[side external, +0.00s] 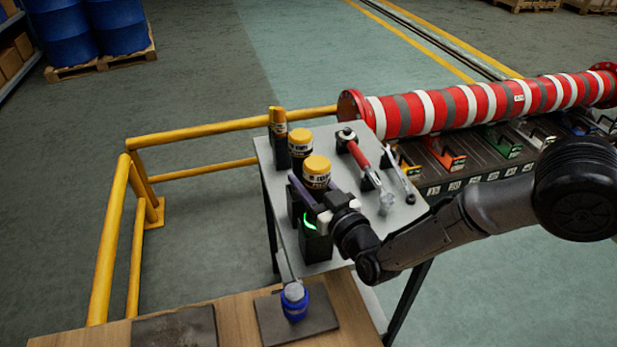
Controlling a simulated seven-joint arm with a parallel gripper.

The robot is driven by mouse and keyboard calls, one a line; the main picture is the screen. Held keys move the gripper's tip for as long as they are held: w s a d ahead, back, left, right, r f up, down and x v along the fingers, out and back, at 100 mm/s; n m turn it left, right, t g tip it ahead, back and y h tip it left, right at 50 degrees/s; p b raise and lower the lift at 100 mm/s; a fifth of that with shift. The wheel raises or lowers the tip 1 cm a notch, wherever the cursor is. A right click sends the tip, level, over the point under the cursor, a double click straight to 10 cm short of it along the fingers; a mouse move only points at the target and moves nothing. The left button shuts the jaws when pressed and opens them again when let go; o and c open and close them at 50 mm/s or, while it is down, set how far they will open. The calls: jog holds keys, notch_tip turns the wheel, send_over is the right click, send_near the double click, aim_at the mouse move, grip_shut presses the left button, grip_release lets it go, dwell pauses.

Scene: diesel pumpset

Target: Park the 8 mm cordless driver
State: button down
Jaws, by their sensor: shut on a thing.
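My gripper (325,212) is at the near left part of the grey table. It is shut on a dark tool with a purple strip (303,190), which I take to be the cordless driver; the jaws hide part of it. A black block with a glowing green light (314,248) is directly below the gripper. I cannot tell whether the tool is seated in the block or held just above it. No 8 mm marking is legible.
Two yellow-capped jars (300,140) (317,168) and a yellow-orange bottle (278,122) stand close behind my gripper. A red-handled tool (358,155) and a wrench (398,178) lie to the right. A blue container (294,302) stands in front. A yellow rail (230,124) runs behind left.

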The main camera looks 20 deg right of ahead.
jog(key=shift+f, duration=0.55)
jog(key=shift+c, duration=1.8)
grip_release()
jog(key=shift+o, duration=0.5)
jog(key=shift+s+f, duration=0.1)
jog(key=shift+f, duration=0.2)
jog(key=v, duration=1.3)
jog(key=shift+s+r, duration=0.3)
